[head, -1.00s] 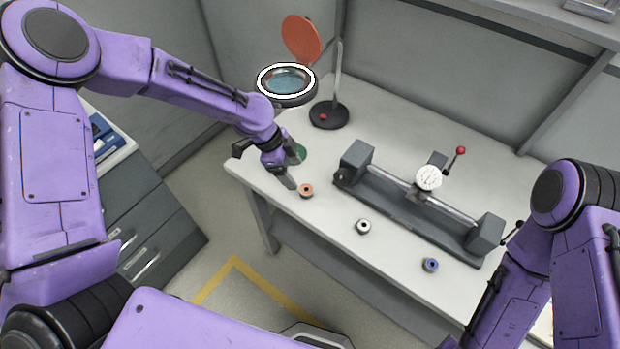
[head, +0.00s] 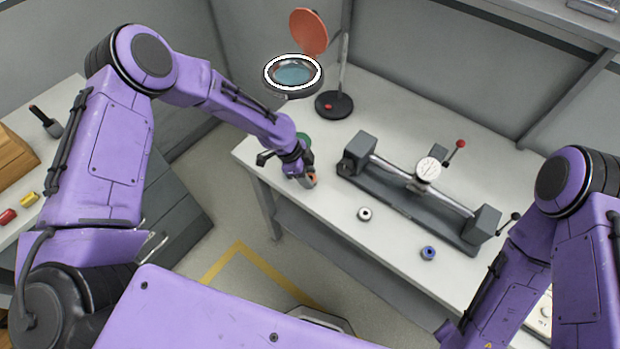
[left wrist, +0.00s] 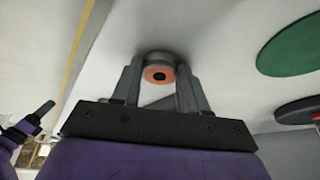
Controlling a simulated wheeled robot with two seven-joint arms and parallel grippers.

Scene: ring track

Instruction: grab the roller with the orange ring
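The roller with the orange ring (head: 312,179) stands on the bench near its left corner, partly hidden by my left gripper (head: 306,182). In the left wrist view its orange end with a dark hole (left wrist: 158,75) faces me, between the two fingers of my left gripper (left wrist: 160,82). The fingers are apart, one on each side of it; I cannot tell whether they touch it. A white-ringed roller (head: 364,214) and a blue-ringed roller (head: 428,253) stand farther right on the bench.
A grey bench fixture with a dial gauge (head: 427,170) stands right of the gripper. A magnifier lamp (head: 293,74) rises behind it, its dark base (head: 334,105) on the bench. A green disc (left wrist: 288,46) lies close by. The bench's front strip is mostly clear.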

